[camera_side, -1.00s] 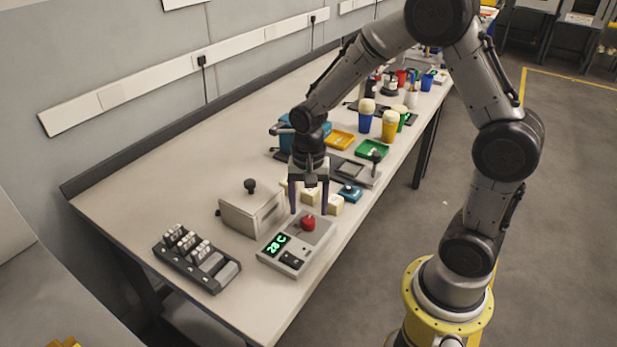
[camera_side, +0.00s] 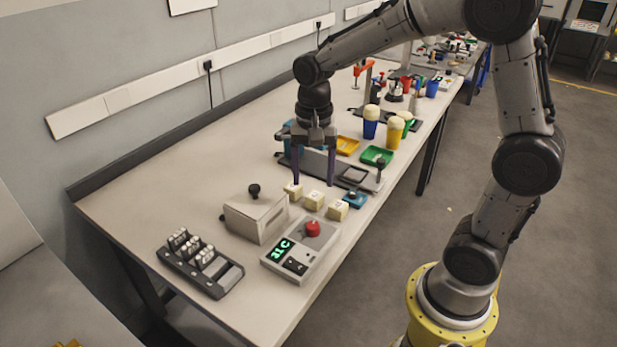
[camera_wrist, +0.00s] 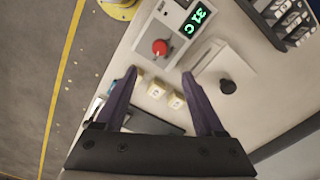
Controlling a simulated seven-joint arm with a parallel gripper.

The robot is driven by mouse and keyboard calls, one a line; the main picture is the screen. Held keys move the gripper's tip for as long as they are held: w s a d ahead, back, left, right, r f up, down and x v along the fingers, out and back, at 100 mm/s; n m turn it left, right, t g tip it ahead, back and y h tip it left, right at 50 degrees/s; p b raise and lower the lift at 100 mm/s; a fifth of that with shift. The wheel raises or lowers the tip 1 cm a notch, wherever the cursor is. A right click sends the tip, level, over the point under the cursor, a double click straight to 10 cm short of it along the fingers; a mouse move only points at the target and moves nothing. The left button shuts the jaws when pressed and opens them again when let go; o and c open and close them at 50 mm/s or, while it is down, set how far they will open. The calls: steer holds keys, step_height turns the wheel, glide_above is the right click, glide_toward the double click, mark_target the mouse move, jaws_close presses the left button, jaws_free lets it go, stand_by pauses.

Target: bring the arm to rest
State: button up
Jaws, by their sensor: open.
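My gripper (camera_side: 313,183) is open and points down above the bench, with nothing between its fingers. In the side view its fingertips are near several cream cubes (camera_side: 314,201) with marked faces. In the wrist view the two purple fingers (camera_wrist: 160,98) are spread wide, and cream cubes (camera_wrist: 157,90) show below and between them. I cannot tell the exact height of the fingers above the cubes.
A grey control box (camera_side: 301,250) with a red knob and a green display stands in front, beside a pale lidded box (camera_side: 257,217) and a black rack (camera_side: 200,265). Trays, cups and a blue piece (camera_side: 355,198) lie farther along. The bench's left part (camera_side: 150,195) is clear.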

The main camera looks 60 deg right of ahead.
steer(key=s+a+r+n+t, duration=0.2)
steer(key=s+r+n+t, duration=0.15)
steer(key=s+r, duration=0.55)
steer(key=s+f+n+t, duration=0.1)
steer(key=s+n+t, duration=0.1)
steer(key=s+n, duration=0.5)
steer(key=shift+s+a+f+n, duration=0.3)
steer(key=shift+s+a+n, duration=0.15)
steer(key=shift+n, duration=0.4)
